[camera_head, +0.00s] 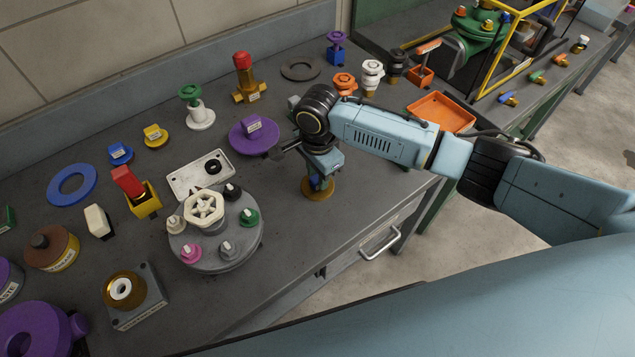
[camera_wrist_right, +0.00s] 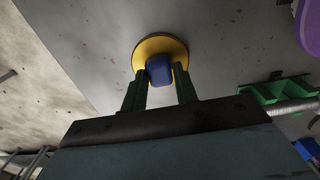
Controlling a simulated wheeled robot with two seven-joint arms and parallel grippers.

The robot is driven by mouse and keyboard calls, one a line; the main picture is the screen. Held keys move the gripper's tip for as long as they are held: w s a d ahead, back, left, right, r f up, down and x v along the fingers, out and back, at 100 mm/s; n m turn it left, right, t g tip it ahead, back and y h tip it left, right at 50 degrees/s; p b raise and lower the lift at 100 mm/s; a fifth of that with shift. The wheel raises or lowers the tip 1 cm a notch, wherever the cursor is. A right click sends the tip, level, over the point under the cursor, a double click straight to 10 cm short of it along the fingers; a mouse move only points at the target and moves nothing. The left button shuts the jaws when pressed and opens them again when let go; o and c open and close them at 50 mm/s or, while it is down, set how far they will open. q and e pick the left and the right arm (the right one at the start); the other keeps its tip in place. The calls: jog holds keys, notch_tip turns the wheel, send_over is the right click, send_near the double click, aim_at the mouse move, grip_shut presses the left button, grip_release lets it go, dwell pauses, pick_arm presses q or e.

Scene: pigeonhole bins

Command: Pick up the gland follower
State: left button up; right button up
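The gland follower appears to be the round brass-yellow disc (camera_head: 318,194) with a blue block on top, near the bench's front edge. The right wrist view shows its yellow disc (camera_wrist_right: 143,50) and its blue block (camera_wrist_right: 159,70). My right gripper (camera_head: 318,176) points down over it. In the right wrist view, the fingers of my right gripper (camera_wrist_right: 160,80) stand on both sides of the blue block and look flush against it. The disc looks to be at the bench top; any small gap beneath is hidden. My left gripper is in neither view.
A purple disc (camera_head: 250,146) and a grey round stand (camera_head: 240,240) with several small knobs are to the left. An orange tray (camera_head: 441,112) lies to the right, behind my arm. Valves and fittings crowd the back. The bench front right of the stand is mostly clear.

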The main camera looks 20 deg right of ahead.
aim_at(317, 178)
grip_shut()
notch_tip(317, 178, up, 10)
jog(key=shift+p, duration=0.45)
jog(key=shift+d, duration=0.1)
